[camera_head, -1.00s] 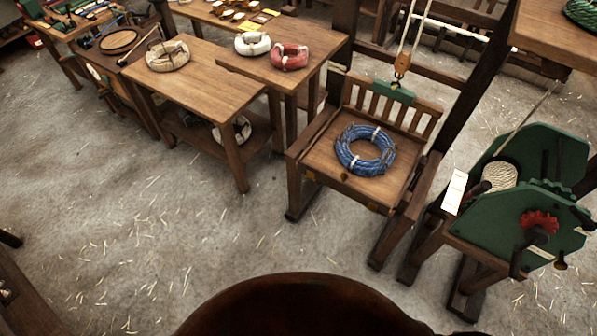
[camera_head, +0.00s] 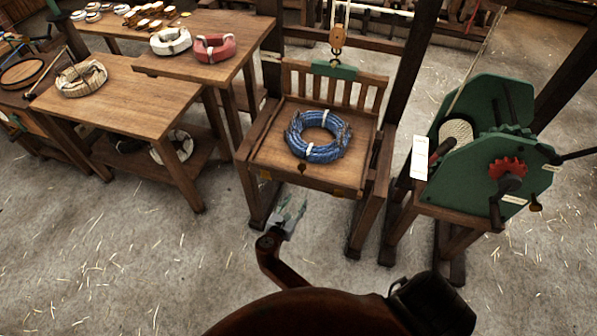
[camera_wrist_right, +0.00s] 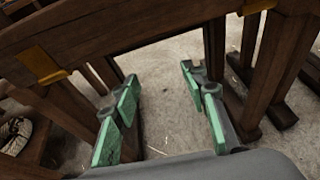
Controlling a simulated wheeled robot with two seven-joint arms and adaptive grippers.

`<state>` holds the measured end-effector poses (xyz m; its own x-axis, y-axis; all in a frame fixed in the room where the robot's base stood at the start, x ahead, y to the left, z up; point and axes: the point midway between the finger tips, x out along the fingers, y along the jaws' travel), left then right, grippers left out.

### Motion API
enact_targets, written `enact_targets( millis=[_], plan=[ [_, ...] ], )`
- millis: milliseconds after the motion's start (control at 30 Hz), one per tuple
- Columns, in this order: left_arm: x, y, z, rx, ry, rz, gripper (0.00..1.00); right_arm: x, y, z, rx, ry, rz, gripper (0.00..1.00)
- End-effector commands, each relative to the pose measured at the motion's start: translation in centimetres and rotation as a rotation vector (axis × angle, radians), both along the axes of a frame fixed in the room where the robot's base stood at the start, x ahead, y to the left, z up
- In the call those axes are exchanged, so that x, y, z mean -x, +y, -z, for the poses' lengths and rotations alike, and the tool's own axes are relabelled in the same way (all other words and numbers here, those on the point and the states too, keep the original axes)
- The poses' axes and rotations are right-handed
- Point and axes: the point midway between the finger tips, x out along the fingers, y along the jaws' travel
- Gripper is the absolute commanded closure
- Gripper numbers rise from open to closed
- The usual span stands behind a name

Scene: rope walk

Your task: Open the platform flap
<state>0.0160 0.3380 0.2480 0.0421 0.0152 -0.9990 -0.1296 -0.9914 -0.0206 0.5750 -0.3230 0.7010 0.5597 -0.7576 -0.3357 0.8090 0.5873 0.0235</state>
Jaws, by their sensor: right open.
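The wooden platform (camera_head: 262,150) has a slatted back, and a blue rope coil (camera_head: 318,151) with white ties lies on it. Its front edge carries a wooden board (camera_head: 300,180) with brass fittings, which looks like the flap and hangs down or stands upright; I cannot tell its exact angle. The board also shows close up in the right wrist view (camera_wrist_right: 130,40). My right gripper (camera_head: 292,212) is in front of and below this board, apart from it. Its green-padded fingers are spread and empty in the right wrist view (camera_wrist_right: 165,108). My left gripper is out of view.
A pulley block (camera_head: 338,38) hangs on ropes above the platform's green bracket (camera_head: 334,70). A green winch (camera_head: 478,165) with a red gear stands at right. Tables with rope coils stand at left, including a wooden table (camera_head: 140,105). The straw-strewn floor in front is clear.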

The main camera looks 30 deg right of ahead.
Motion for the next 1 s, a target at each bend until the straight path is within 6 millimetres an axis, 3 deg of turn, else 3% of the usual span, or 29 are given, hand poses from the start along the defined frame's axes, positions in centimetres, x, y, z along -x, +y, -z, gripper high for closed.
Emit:
enact_targets(
  millis=[33,100,200,300,800,1000],
  plan=[
    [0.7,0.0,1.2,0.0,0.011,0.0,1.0,-0.9,0.3,-3.1,0.101,-0.007,0.005,0.6],
    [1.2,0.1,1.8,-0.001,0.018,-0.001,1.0,-1.2,0.6,-7.7,0.228,-0.009,0.027,0.6],
    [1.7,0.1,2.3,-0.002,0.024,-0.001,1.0,-1.0,1.0,-12.0,0.343,-0.007,0.063,0.6],
    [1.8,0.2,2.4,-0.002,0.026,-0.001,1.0,-0.9,1.0,-14.1,0.395,-0.004,0.085,0.6],
    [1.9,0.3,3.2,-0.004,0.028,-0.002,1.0,-4.1,-4.8,-14.4,0.406,-0.002,0.088,0.6],
    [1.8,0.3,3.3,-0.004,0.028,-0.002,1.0,-4.5,-5.6,-14.5,0.404,-0.003,0.086,0.6]
  ],
)
